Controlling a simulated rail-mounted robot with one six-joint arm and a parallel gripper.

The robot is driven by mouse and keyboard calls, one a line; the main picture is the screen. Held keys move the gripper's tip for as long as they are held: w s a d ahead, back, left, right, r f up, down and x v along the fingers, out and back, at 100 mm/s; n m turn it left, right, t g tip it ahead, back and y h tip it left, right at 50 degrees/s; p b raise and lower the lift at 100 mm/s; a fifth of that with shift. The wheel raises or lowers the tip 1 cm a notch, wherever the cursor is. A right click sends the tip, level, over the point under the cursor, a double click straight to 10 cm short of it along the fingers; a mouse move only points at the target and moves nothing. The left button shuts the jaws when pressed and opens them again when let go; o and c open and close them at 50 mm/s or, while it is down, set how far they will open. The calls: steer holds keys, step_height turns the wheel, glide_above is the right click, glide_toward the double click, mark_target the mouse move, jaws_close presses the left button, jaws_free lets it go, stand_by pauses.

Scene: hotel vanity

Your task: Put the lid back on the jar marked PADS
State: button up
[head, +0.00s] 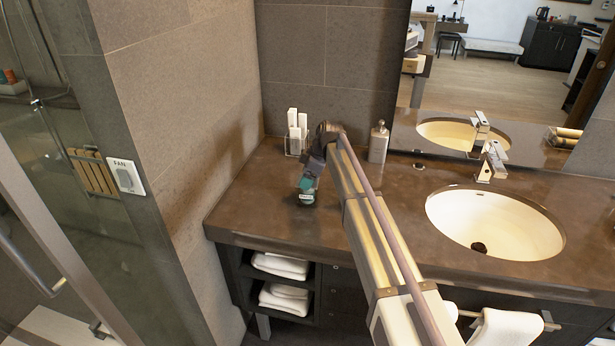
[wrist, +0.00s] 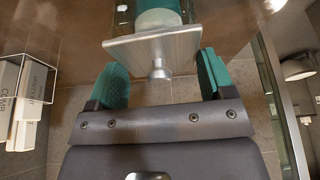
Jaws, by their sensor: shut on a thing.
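In the wrist view, a square silvery lid (wrist: 150,46) with a small round knob faces my gripper. In the head view my gripper (head: 307,186) points down low over the left part of the counter. The lid is hard to make out there. I cannot tell whether the lid touches a jar.
White boxes in a wire holder (head: 296,138) stand at the back wall, also at left in the wrist view (wrist: 28,100). A soap dispenser (head: 378,142) stands behind my arm. The sink (head: 500,222) and tap (head: 489,160) lie right. The counter's front left (head: 250,225) is clear.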

steer(key=shift+f+b, duration=0.35)
steer(key=o, duration=0.9)
step_height(320, 180, up, 7)
steer(key=p, duration=0.7)
steer(key=shift+r, duration=0.1)
jaws_close()
stand_by(0.8)
